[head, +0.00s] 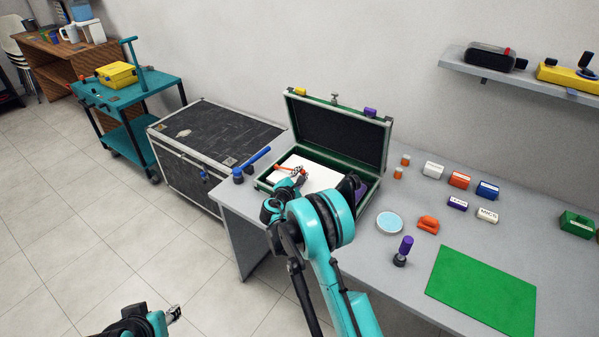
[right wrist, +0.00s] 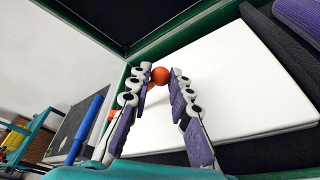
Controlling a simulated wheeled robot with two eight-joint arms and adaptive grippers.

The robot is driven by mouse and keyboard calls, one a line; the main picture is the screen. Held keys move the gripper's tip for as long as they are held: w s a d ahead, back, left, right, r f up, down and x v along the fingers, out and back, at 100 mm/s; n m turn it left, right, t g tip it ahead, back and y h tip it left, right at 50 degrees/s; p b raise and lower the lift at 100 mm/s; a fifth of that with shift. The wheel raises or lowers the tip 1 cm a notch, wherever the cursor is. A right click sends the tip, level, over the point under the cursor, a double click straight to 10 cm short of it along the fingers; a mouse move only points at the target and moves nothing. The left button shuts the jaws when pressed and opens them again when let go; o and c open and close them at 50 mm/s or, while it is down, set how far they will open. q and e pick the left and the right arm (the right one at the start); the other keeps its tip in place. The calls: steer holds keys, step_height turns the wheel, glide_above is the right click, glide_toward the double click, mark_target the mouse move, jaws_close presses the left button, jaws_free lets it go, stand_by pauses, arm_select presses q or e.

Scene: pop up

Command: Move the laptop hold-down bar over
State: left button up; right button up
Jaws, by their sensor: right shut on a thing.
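The green-trimmed case (head: 334,130) stands open on the grey desk, its lid leaning back. A flat white laptop-like slab (head: 322,178) lies inside; it also fills much of the right wrist view (right wrist: 235,85). A thin orange bar (head: 284,169) lies over its left part. My right gripper (head: 298,172) reaches into the case at this bar. In the right wrist view, its purple-padded fingers (right wrist: 161,73) are closed on the bar's orange ball end (right wrist: 160,76). The rest of the bar is mostly hidden by the fingers. My left gripper (head: 174,313) is low at the bottom left, away from the desk.
A blue-handled tool (head: 255,158) is at the desk's left edge, beside the case. A black trunk (head: 215,140) stands left of the desk. A pale round dish (head: 390,223), an orange item (head: 428,224), a purple-topped stamp (head: 403,250) and a green mat (head: 482,290) lie to the right.

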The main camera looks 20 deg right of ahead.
steer(key=shift+f, duration=0.15)
steer(key=shift+o, duration=0.3)
steer(key=shift+s+d+f, duration=0.1)
steer(key=shift+s+f, duration=0.1)
steer(key=shift+f, duration=0.85)
steer(key=shift+o, duration=0.3)
steer(key=shift+s+f, duration=0.2)
steer(key=shift+f, duration=0.2)
